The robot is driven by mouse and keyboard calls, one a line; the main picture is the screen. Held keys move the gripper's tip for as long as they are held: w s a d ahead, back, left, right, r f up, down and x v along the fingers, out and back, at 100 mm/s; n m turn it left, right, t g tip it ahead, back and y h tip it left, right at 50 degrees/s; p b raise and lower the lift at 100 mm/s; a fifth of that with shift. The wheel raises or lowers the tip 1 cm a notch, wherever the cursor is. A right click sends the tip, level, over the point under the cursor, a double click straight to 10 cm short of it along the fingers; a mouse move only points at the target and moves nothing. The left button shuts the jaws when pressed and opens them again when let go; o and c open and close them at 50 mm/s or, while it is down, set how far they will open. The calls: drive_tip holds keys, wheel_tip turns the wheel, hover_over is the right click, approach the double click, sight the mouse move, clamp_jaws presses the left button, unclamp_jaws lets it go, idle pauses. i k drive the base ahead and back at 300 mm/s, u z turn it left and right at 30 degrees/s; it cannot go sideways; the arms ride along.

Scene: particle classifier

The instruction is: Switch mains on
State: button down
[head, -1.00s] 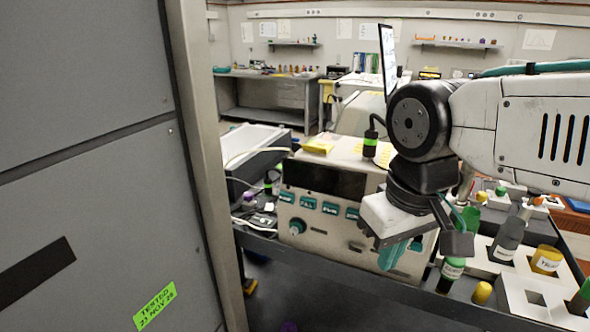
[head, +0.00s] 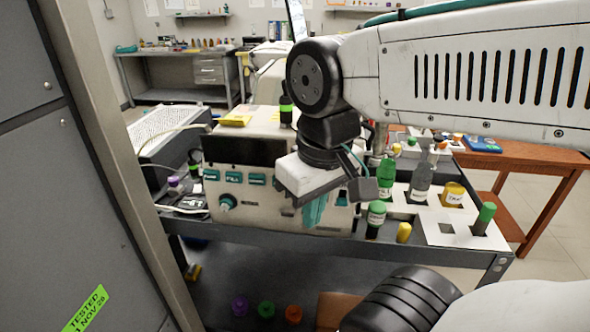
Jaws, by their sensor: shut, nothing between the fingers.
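The beige instrument (head: 262,122) stands on the dark trolley. Its front has a dark display (head: 245,150), a row of teal buttons (head: 256,179) and a teal knob (head: 225,203) at lower left. I cannot pick out a switch marked as mains. My gripper (head: 314,212) hangs in front of the right part of the instrument's front, teal fingers pointing down, shut and empty. The gripper and its white housing hide part of the panel behind. I cannot tell whether the fingers touch the panel.
A grey cabinet (head: 40,200) fills the left side. Bottles stand in a white rack (head: 430,225) right of the instrument. A perforated light-topped box (head: 165,135) and cables lie left. Coloured caps (head: 266,309) show below the trolley's edge (head: 330,243). An orange bench (head: 535,158) stands right.

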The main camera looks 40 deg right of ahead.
sight(340, 201)
drive_tip(key=u, duration=0.35)
drive_tip(key=k, duration=0.95)
drive_tip(key=z, duration=0.75)
